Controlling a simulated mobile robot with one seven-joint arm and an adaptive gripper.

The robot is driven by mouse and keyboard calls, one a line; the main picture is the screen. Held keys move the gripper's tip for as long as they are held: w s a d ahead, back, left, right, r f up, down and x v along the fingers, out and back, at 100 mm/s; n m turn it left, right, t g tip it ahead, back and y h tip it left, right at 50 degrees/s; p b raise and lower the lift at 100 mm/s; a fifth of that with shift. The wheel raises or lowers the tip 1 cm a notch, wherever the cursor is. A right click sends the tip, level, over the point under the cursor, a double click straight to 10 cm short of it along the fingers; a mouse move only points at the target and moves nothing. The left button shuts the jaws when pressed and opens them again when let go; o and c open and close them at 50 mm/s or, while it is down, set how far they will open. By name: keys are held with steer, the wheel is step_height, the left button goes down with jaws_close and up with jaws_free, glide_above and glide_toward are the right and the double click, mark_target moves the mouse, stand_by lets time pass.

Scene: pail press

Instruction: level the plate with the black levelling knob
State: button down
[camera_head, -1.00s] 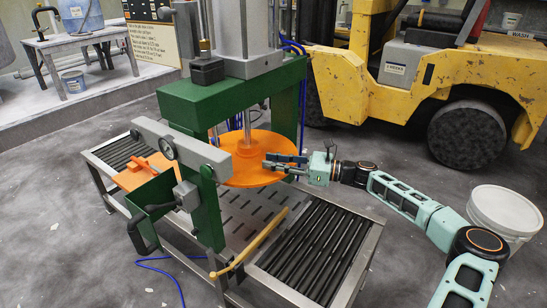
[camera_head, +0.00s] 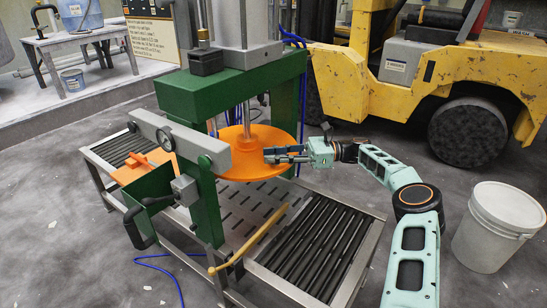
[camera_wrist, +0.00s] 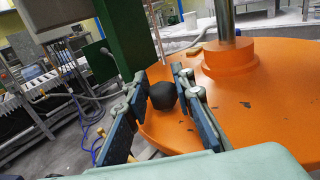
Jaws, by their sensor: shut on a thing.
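The orange round plate (camera_head: 240,172) hangs under the press on a steel rod, above the slotted bed; whether it is level is hard to tell. The black levelling knob (camera_wrist: 162,96) stands at the plate's edge in the wrist view. My gripper (camera_wrist: 160,84) has one blue-padded finger on each side of the knob and is shut on it. In the head view my gripper (camera_head: 284,154) reaches in from the right at the plate's right edge, and its fingers hide the knob there.
The green press frame (camera_head: 235,83) and a grey lever bar (camera_head: 180,141) stand close left of the plate. A roller conveyor (camera_head: 315,245) with a yellow bar (camera_head: 248,242) lies below. A white pail (camera_head: 492,230) stands right, and a yellow forklift (camera_head: 435,78) behind.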

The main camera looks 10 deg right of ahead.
steer(key=shift+a+f, duration=0.1)
stand_by(0.3)
steer(key=c, duration=1.6)
jaws_free()
steer(key=shift+s+d, duration=0.15)
steer(key=shift+d, duration=1.7)
steer(key=shift+s+d, duration=0.1)
steer(key=shift+d, duration=1.75)
